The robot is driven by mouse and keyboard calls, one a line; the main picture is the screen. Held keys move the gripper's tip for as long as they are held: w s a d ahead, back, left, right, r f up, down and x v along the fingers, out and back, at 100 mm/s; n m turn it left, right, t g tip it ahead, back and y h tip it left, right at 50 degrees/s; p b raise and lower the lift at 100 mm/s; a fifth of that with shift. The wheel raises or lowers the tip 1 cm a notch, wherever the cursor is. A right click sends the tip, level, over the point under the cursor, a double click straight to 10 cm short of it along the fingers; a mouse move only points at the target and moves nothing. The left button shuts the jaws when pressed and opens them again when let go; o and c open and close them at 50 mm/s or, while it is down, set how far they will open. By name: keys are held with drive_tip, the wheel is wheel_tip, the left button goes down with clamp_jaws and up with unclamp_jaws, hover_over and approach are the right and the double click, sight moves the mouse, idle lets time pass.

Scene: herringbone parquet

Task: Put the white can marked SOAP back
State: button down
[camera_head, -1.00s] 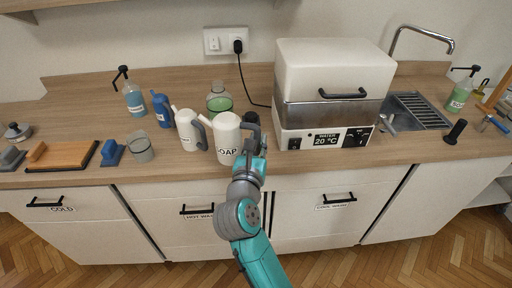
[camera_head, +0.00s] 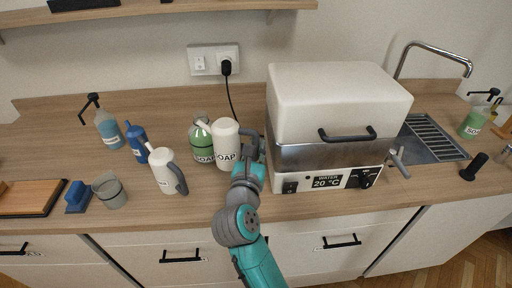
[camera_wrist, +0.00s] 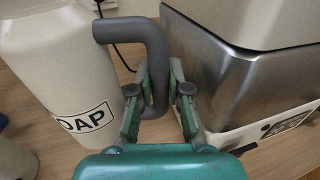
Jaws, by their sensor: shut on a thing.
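The white can marked SOAP (camera_head: 226,150) stands upright, or is held upright, over the counter, left of the white-and-steel water bath. It also shows large at the left of the wrist view (camera_wrist: 62,75), with its label partly cut off. My gripper (camera_head: 254,160) is on the can's right side. In the wrist view my gripper (camera_wrist: 160,95) is shut on the can's grey handle (camera_wrist: 152,50), one finger on each side. I cannot tell whether the can's base touches the counter.
The water bath (camera_head: 325,155) stands close to the right of my gripper. A green SOAP bottle (camera_head: 203,146) is just left of the can. A white can with grey handle (camera_head: 164,172) and a blue bottle (camera_head: 137,143) stand further left.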

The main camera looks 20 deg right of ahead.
drive_tip(key=shift+f, duration=3.9)
drive_tip(key=shift+f, duration=0.3)
drive_tip(key=c, duration=1)
unclamp_jaws()
drive_tip(key=shift+c, duration=0.2)
drive_tip(key=shift+f, duration=0.1)
drive_tip(key=shift+s+a, duration=0.1)
drive_tip(key=v, duration=1.1)
drive_tip(key=shift+s+a, duration=0.25)
drive_tip(key=shift+s, duration=0.1)
